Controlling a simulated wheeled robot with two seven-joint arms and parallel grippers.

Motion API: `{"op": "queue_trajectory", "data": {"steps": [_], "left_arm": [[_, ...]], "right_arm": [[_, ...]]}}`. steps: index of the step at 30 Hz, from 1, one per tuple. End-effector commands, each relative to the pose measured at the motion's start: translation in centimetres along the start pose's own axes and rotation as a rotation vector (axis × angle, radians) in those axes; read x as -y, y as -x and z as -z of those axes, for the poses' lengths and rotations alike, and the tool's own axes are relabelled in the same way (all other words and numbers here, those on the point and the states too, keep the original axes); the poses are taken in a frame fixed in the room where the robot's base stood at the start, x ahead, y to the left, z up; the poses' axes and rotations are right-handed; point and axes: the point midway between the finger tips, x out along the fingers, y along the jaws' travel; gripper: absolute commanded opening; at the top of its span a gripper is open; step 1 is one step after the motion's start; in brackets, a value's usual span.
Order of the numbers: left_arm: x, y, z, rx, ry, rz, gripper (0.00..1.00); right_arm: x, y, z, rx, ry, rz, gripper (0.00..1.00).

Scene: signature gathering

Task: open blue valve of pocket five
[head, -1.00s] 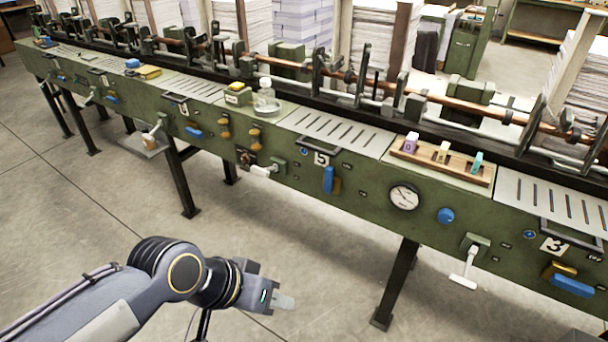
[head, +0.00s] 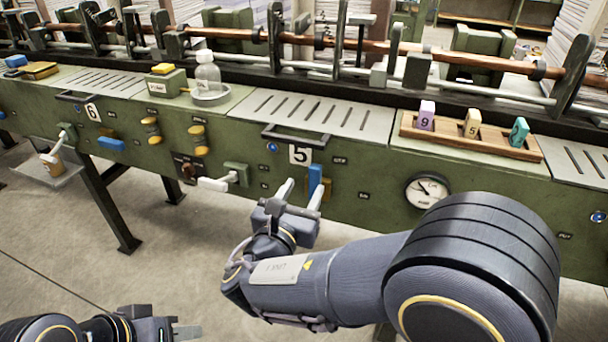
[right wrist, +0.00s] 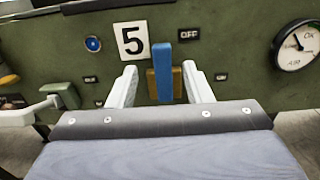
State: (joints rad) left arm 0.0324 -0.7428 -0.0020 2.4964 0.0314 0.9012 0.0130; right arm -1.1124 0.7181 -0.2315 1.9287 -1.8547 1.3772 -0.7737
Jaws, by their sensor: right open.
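The blue valve handle (head: 315,178) of pocket five stands upright on the green panel, just below the white "5" plate (head: 300,155). A yellow-brown handle (right wrist: 152,86) sits behind its lower part. My right gripper (head: 301,190) is open and empty in front of the panel, fingers pointing at it. In the right wrist view the blue handle (right wrist: 162,58) appears between the spread fingers (right wrist: 160,82); contact cannot be told.
An "OFF" label (right wrist: 189,34) is right of the "5". A round gauge (head: 427,190) is further right. A white lever (head: 215,183) sticks out to the left. A bottle (head: 208,75) and a wooden rack with numbered blocks (head: 473,147) stand on the machine top.

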Motion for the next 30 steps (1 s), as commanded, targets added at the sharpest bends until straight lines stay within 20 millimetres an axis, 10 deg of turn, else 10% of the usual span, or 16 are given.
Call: {"op": "queue_trajectory", "data": {"steps": [9, 22, 30], "left_arm": [[0.2, -0.5, -0.3, 0.000, 0.000, 0.000, 0.36], [0.3, -0.6, -0.3, 0.000, 0.000, 0.000, 0.36], [0.3, -0.6, -0.3, 0.000, 0.000, 0.000, 0.36]], "right_arm": [[0.2, -5.1, 0.1, -0.003, -0.003, 0.006, 0.45], [0.2, -6.3, 0.0, -0.003, -0.003, 0.003, 0.45], [0.2, -6.3, 0.0, -0.004, -0.003, 0.003, 0.10]]}}
